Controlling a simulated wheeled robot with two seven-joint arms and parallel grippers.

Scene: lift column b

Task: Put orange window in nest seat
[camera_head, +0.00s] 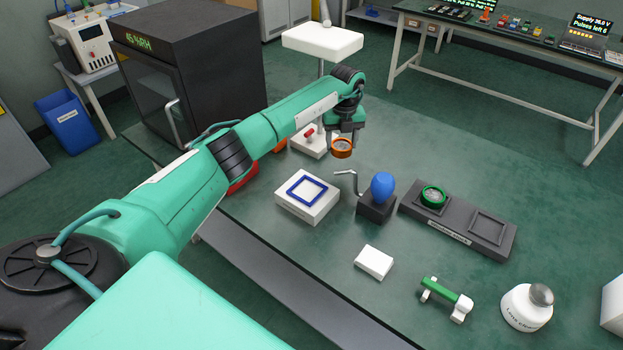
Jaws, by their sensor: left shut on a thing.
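The orange window (342,148) is a small round piece with an orange rim. My left gripper (343,136) is shut on it and holds it above the far part of the green table, pointing down. A dark grey block (456,222) with a label on its front stands on the right part of the table. It has two square seats. The left seat holds a green-rimmed round piece (433,195); the right seat (488,228) is empty. I cannot read the label well enough to tell whether this is the nest. My right gripper is not in view.
A blue bulb on a dark crank box (376,205) stands between the window and the grey block. A white box with a blue square frame (308,196), a small white block (374,262), a green-handled piece (446,296) and a white bottle (527,307) stand nearer.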

